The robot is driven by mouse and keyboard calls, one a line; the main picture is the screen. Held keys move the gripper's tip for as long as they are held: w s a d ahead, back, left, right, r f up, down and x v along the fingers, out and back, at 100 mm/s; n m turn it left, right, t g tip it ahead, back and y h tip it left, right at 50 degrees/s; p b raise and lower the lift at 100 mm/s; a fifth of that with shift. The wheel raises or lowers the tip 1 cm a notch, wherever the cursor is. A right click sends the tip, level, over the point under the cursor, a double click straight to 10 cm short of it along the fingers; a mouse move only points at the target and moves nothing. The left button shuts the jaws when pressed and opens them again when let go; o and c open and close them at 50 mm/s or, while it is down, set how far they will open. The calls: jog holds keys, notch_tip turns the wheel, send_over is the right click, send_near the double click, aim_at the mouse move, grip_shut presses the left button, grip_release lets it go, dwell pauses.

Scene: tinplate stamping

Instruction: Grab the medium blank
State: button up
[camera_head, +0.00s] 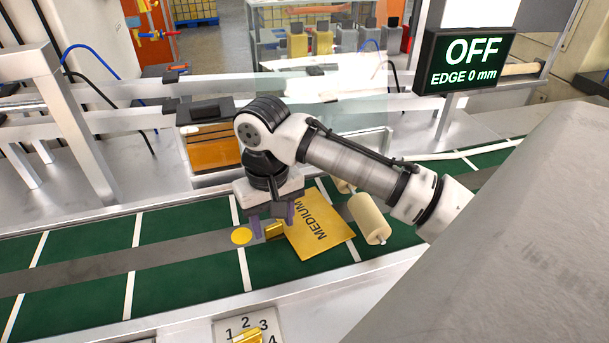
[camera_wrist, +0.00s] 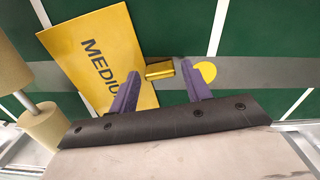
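The medium blank is a flat yellow sheet (camera_head: 325,235) marked MEDIUM, lying askew on the green belt; it also shows in the wrist view (camera_wrist: 75,50). A small gold block (camera_head: 274,230) sits at its left edge in the head view and at its right edge in the wrist view (camera_wrist: 159,70); I cannot tell if they are joined. My gripper (camera_head: 272,217) is open, its purple fingers pointing down near the block. In the wrist view, my gripper (camera_wrist: 160,80) has its left finger overlapping the blank's edge, and nothing is held. Height above the belt is unclear.
A yellow disc (camera_head: 241,236) lies on the belt's grey centre strip beside the block. Cream rollers (camera_head: 369,219) stand close to the blank's right side. The green belt (camera_head: 185,285) is clear to the left. A sign (camera_head: 464,62) reads OFF, EDGE 0 mm.

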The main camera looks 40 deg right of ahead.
jog(key=c, duration=0.8)
jog(key=shift+r, duration=0.1)
